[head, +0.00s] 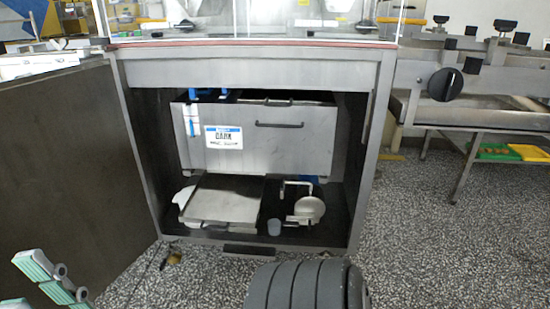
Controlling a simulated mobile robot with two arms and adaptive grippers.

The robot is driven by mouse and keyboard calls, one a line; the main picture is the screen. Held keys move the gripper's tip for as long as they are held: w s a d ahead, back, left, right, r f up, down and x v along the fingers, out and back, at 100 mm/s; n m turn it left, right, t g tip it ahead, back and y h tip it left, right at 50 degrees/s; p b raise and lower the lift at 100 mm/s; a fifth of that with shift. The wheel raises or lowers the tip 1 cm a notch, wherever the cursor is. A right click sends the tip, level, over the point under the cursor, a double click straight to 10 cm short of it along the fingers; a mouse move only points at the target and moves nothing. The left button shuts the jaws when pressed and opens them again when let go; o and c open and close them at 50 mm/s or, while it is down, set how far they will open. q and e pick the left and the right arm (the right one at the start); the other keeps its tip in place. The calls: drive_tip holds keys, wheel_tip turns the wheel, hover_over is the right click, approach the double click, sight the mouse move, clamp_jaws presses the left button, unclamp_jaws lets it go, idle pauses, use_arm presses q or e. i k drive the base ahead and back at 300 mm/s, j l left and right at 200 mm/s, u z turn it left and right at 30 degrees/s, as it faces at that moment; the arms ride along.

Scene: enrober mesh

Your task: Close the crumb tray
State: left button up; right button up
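A flat grey metal tray (225,198), which looks like the crumb tray, lies low inside the open steel cabinet (245,70). It sits below and in front of a steel tank, and its front edge is near the cabinet's front sill. A dark handle (248,250) sticks out at the foot of the cabinet; I cannot tell what it belongs to. My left gripper (28,287) is at the bottom left corner, cut off by the frame. Its green-padded fingers look apart and empty, far from the tray. My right gripper is not in view.
The cabinet door (70,165) stands open at left. The steel tank (255,140) carries a label and handle. A conveyor frame (480,90) stands right. Speckled floor is clear at right.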

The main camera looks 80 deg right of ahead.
sight(220, 198)
drive_tip(key=z, duration=1.95)
drive_tip(key=i+l, duration=0.2)
drive_tip(key=l, duration=0.15)
drive_tip(key=i+l+z, duration=0.15)
drive_tip(key=l, duration=0.2)
drive_tip(key=i, duration=0.05)
